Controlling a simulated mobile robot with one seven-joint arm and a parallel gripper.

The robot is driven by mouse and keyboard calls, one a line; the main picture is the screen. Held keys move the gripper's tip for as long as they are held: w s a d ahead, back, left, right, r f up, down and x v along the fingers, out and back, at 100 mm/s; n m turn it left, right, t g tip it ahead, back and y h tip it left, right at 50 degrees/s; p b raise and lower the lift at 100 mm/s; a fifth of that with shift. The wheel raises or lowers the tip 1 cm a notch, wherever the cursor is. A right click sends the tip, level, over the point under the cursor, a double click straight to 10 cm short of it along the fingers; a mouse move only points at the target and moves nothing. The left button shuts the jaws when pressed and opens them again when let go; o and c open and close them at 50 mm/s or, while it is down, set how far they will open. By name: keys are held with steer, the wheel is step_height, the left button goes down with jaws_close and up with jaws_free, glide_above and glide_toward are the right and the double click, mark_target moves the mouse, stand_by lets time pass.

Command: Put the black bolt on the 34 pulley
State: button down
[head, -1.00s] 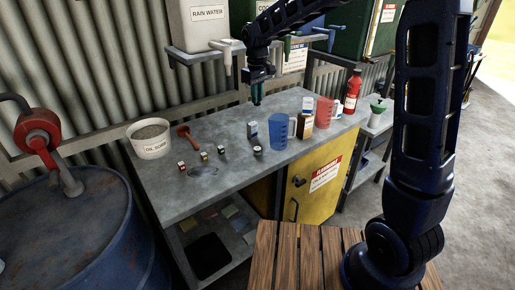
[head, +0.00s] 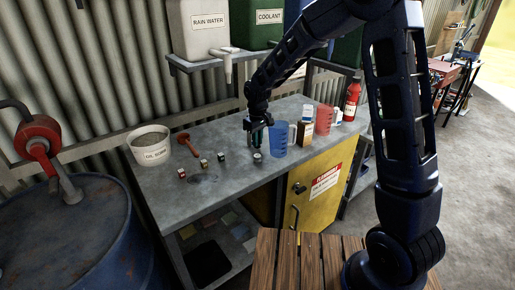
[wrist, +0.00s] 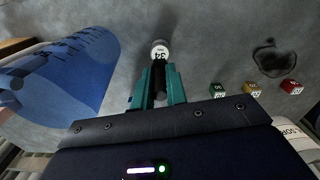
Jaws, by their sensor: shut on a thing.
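The 34 pulley (wrist: 160,49), a small round piece with a white face marked 34, stands on the grey bench just beyond my fingertips in the wrist view. In the head view the pulley (head: 258,158) is just below and in front of my gripper (head: 258,143). In the wrist view my gripper (wrist: 158,84) has teal fingers closed on a dark piece, which looks like the black bolt (wrist: 160,82). The fingers hide much of the bolt. I cannot tell whether the bolt touches the pulley.
A blue jug (head: 280,139) stands close beside my gripper. Small green (wrist: 217,90), yellow (wrist: 253,89) and red (wrist: 291,88) cubes sit on the bench (head: 235,185). A bucket (head: 150,146) stands at the left. The front of the bench is mostly clear.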

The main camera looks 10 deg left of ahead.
mark_target(258, 147)
steer(key=shift+f, duration=2.05)
steer(key=c, duration=1.4)
jaws_free()
steer(key=shift+f, duration=0.1)
